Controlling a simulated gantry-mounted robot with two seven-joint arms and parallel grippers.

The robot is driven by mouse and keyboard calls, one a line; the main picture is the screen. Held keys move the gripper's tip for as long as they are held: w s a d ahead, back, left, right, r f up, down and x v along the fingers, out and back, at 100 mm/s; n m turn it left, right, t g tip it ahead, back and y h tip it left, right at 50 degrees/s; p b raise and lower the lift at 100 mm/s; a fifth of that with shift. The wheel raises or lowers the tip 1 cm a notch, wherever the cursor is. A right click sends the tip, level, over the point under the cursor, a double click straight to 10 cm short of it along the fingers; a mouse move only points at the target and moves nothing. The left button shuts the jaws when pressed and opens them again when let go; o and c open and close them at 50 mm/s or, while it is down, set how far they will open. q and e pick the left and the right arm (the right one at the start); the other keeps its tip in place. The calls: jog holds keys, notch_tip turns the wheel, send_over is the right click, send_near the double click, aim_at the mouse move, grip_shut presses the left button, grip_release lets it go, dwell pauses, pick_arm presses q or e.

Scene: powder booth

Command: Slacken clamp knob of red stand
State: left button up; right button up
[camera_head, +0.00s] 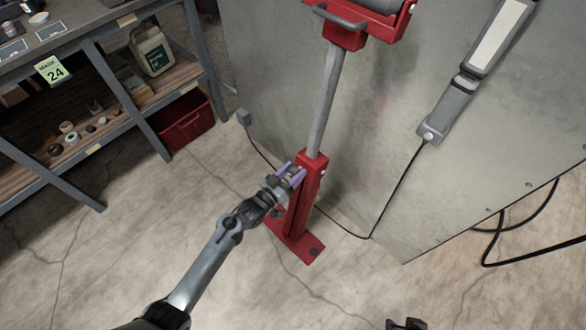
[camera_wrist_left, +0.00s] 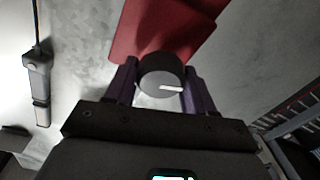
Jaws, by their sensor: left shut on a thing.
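The red stand (camera_head: 303,205) stands on the floor near the middle of the head view, with a grey post (camera_head: 325,100) rising from its red tube. Its clamp knob (camera_wrist_left: 160,72) is a dark round knob with a white line on its face, seen in the left wrist view. The line lies about level there. My left gripper (camera_head: 291,175) has its purple fingers on either side of the knob and is shut on it. In the head view the gripper hides most of the knob. My right gripper (camera_head: 405,323) barely shows at the bottom edge; its jaws cannot be made out.
A large grey panel (camera_head: 400,180) stands behind the stand, with a lamp bar (camera_head: 475,70) and dark cables on it and the floor. A shelf bench (camera_head: 90,55) and a red bin (camera_head: 188,122) are at left. The floor left of the stand is clear.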

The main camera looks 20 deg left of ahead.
pick_arm(q)
jog(key=n+p, duration=0.2)
jog(key=n, duration=0.1)
jog(key=n+p, duration=0.1)
jog(key=shift+r+y, duration=0.25)
jog(key=shift+y, duration=0.15)
jog(key=n+y+p, duration=0.1)
jog(key=n+p, duration=0.2)
jog(key=n, duration=0.2)
jog(key=shift+w, duration=0.1)
jog(key=n+p, duration=0.2)
jog(key=n, duration=0.3)
jog(key=shift+f+g, duration=0.15)
jog(key=shift+g, duration=0.25)
jog(key=shift+a+f+n+g+y+p, duration=0.15)
jog(key=shift+n+p, duration=0.4)
jog(key=shift+n, duration=0.35)
jog(key=shift+d+f+n+g+y+p, duration=0.15)
jog(key=shift+n+p, duration=0.35)
jog(key=shift+n, duration=0.4)
jog(key=shift+a, duration=0.1)
jog(key=o, duration=1)
jog(key=shift+a, duration=0.1)
jog(key=shift+c, duration=0.2)
